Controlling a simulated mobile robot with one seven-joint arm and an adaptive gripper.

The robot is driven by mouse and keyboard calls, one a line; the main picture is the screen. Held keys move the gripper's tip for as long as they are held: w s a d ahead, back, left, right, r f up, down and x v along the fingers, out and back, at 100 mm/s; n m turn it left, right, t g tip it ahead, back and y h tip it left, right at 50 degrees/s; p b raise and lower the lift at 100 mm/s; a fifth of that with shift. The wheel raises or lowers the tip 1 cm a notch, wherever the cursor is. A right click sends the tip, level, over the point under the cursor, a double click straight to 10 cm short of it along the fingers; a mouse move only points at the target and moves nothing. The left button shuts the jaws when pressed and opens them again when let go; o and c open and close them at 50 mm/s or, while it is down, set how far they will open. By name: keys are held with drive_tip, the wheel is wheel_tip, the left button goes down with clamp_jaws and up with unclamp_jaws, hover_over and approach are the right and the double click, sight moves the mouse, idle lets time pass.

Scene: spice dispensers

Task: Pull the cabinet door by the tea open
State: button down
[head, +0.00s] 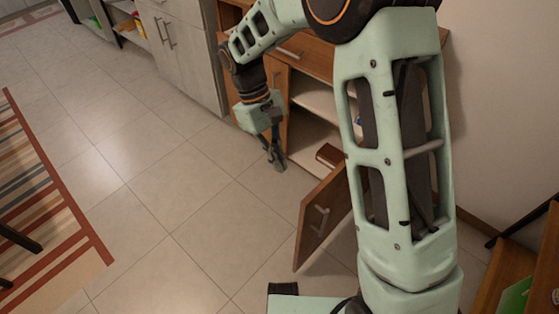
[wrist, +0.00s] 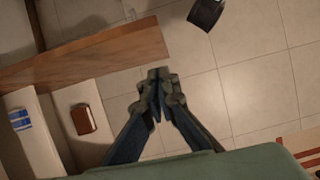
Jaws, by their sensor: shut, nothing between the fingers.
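A brown wooden cabinet door (head: 312,235) with a pale handle (head: 321,218) stands swung out from its cabinet in the head view. The door also shows at the upper left of the wrist view (wrist: 85,58). My gripper (head: 276,160) is shut and empty, in front of the open cabinet and apart from the handle. In the wrist view its fingertips (wrist: 158,76) are close to the door's free end; I cannot tell whether they touch. A brown box (head: 330,155) and a blue-and-white item (wrist: 20,118) are on the shelves. I cannot tell which is tea.
The cabinet's pale lower shelf (head: 306,146) is exposed. Grey cabinets (head: 183,50) stand at the back left. The tiled floor (head: 170,200) is clear to the left, with a striped rug (head: 45,205) at the edge. Wooden steps or shelves (head: 505,270) are at the lower right.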

drive_tip(key=s+d+f+b, duration=0.2)
drive_tip(key=s+d+f, duration=0.2)
drive_tip(key=f, duration=0.2)
drive_tip(key=shift+d, duration=0.4)
drive_tip(key=shift+s, duration=0.1)
